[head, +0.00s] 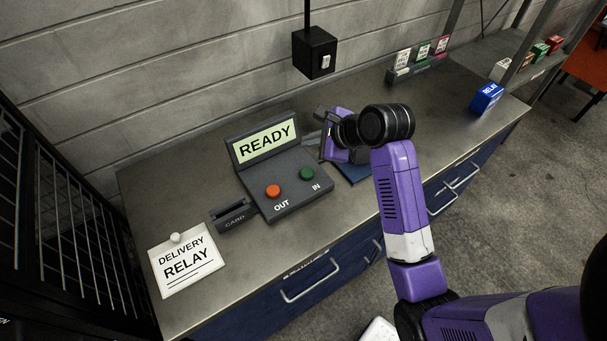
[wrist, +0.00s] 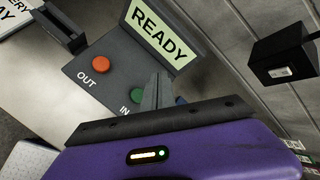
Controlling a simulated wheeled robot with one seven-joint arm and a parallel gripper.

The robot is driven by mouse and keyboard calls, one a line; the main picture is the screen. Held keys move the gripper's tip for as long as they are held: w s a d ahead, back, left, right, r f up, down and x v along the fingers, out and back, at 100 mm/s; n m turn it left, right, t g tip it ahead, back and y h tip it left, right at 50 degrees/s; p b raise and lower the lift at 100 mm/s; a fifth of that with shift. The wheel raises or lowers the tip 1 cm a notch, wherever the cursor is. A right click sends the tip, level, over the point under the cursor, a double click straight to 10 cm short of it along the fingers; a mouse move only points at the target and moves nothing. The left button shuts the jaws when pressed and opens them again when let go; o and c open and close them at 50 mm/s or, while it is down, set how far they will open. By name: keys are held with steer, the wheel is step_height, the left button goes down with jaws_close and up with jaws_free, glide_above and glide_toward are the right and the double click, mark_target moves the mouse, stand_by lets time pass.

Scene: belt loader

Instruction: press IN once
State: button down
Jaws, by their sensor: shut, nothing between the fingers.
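The dark control panel (head: 285,195) stands on the bench, with a tilted screen (head: 265,142) reading READY. Its green IN button (head: 307,174) is at the right and its orange OUT button (head: 273,191) at the left. My gripper (head: 312,140) is shut and empty, behind and above the green button and apart from it in the head view. In the wrist view the gripper fingers (wrist: 157,90) partly hide the green button (wrist: 138,96), while the orange button (wrist: 100,63) shows clear.
A card slot (head: 234,215) and a DELIVERY RELAY note (head: 183,260) lie left of the panel. A black switch box (head: 314,52) hangs behind. A blue RELAY box (head: 487,97) and a rack of cards (head: 418,68) stand farther right.

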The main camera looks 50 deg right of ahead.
steer(key=shift+a, duration=0.1)
steer(key=shift+f, duration=0.15)
steer(key=b, duration=0.5)
glide_above(310, 174)
step_height(310, 174, down, 6)
steer(key=shift+f, duration=1.3)
steer(key=shift+a+f, duration=0.1)
steer(key=shift+f, duration=0.1)
stand_by(1.1)
steer(key=shift+f, duration=0.2)
